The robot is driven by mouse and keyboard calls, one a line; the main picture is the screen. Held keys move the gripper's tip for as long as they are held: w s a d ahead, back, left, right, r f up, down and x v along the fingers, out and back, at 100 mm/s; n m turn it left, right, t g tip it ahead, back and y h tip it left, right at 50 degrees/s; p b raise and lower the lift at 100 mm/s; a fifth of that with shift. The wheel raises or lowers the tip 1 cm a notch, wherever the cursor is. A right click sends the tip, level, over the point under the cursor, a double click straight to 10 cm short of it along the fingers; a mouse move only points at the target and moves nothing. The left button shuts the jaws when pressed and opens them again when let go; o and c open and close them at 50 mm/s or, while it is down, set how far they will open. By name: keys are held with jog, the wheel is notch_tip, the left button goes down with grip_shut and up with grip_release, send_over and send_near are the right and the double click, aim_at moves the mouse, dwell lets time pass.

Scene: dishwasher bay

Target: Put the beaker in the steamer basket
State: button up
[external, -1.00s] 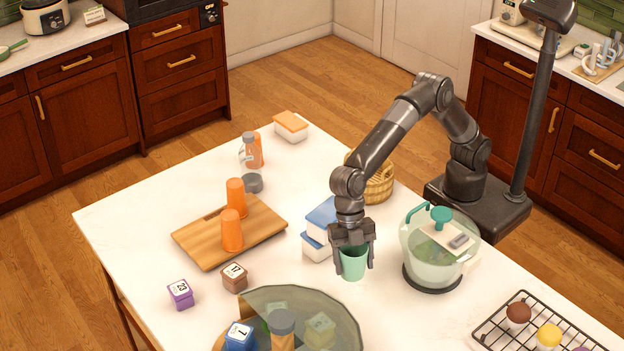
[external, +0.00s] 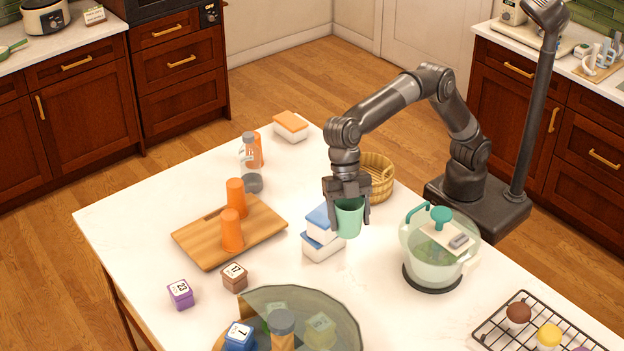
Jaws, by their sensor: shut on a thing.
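A mint-green beaker (external: 349,220) is held upright between the fingers of my gripper (external: 347,207), above the table in front of the blue-lidded boxes. My gripper is shut on it, and the fingers hide part of its sides. The steamer basket (external: 380,181), a round woven tan basket, stands on the table behind and to the right of the gripper. My arm and gripper hide part of its left side; what is inside cannot be made out.
White boxes with blue lids (external: 321,242) stand just left of the beaker. A clear blender-like pot (external: 437,250) with a teal handle stands to the right. A wooden board (external: 205,238) carries orange cups (external: 232,230). A wire rack (external: 497,336) lies front right.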

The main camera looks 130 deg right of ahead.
jog(key=s+d+r, duration=0.1)
jog(key=s+d, duration=0.7)
jog(key=d, duration=0.4)
jog(key=s+d+r, duration=0.1)
jog(key=s+d, duration=0.6)
jog(key=d, duration=0.5)
jog(key=s+d+f, duration=0.1)
jog(key=s+d, duration=0.2)
jog(key=s, duration=0.6)
jog(key=s+d+f, duration=0.1)
jog(key=s+d, duration=0.3)
jog(key=s, duration=0.5)
jog(key=s+d, duration=0.3)
jog(key=s, duration=0.6)
jog(key=shift+n, duration=0.3)
jog(key=w+a+f, duration=0.2)
jog(key=w+f, duration=0.1)
jog(key=f, duration=0.1)
jog(key=w+a+f, duration=0.2)
jog(key=a+f, duration=0.1)
jog(key=f, duration=0.1)
jog(key=w+a+f, duration=0.2)
jog(key=w+f, duration=0.1)
jog(key=f, duration=0.1)
jog(key=shift+w+a, duration=0.15)
jog(key=shift+w, duration=0.2)
jog(key=shift+w+a+f, duration=0.2)
jog(key=shift+f, duration=2)
